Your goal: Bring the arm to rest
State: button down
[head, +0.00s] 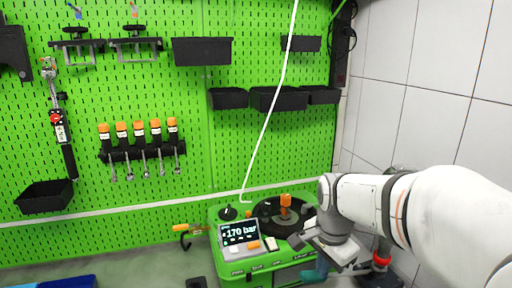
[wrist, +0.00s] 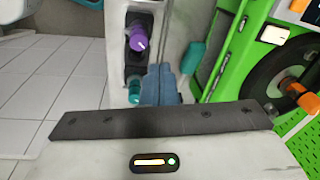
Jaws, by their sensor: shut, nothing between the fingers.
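My arm (head: 360,200) reaches in from the right in the head view, bent down beside the green pump testbench (head: 262,273). My gripper (wrist: 160,70) shows in the wrist view with its blue-grey fingers together and nothing between them. In the head view its fingers are hard to make out against the bench's right side. In the wrist view the green bench (wrist: 222,60) is just right of the fingers, and I cannot tell whether they touch anything.
The bench display (head: 240,234) reads 170 bar. An orange handle (head: 286,202) stands on its round black top. A purple knob (wrist: 138,36) and a teal part (wrist: 193,58) are near the fingers. A green pegboard (head: 250,150) with black bins is behind; a white tiled wall (head: 430,120) is at right.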

jog(key=s+f+n+t, duration=0.1)
jog(key=s+n, duration=1)
jog(key=s, duration=0.1)
jog(key=shift+s+d+n+t+b, duration=0.15)
jog(key=shift+n+t+b, duration=0.25)
jog(key=shift+b, duration=0.05)
jog(key=c, duration=2.1)
grip_release()
